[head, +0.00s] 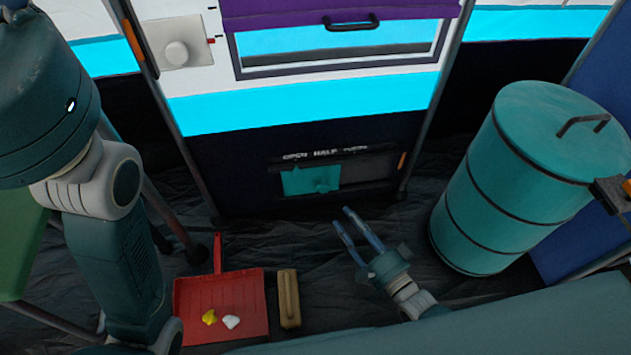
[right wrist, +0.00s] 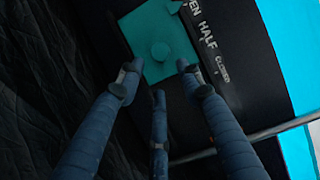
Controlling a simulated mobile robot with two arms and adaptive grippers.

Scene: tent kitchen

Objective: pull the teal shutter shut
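The teal shutter (head: 297,181) is a small flat panel with a round knob (head: 322,184), low on the dark wall panel in the head view. It sits at the left of its slot, under the OPEN and HALF lettering, with a dark stretch to its right. In the right wrist view the shutter (right wrist: 182,42) and its knob (right wrist: 160,51) show ahead of the fingers. My right gripper (head: 341,215) is open and empty, below and right of the shutter in the head view. It appears apart from the knob. My left arm is at the left; its gripper is out of view.
A teal barrel (head: 485,210) stands to the right. A red dustpan (head: 190,300) with yellow and white bits and a tan block (head: 289,298) lie on the dark ground. A purple panel (head: 290,12) with a black handle is above. Ground before the shutter is clear.

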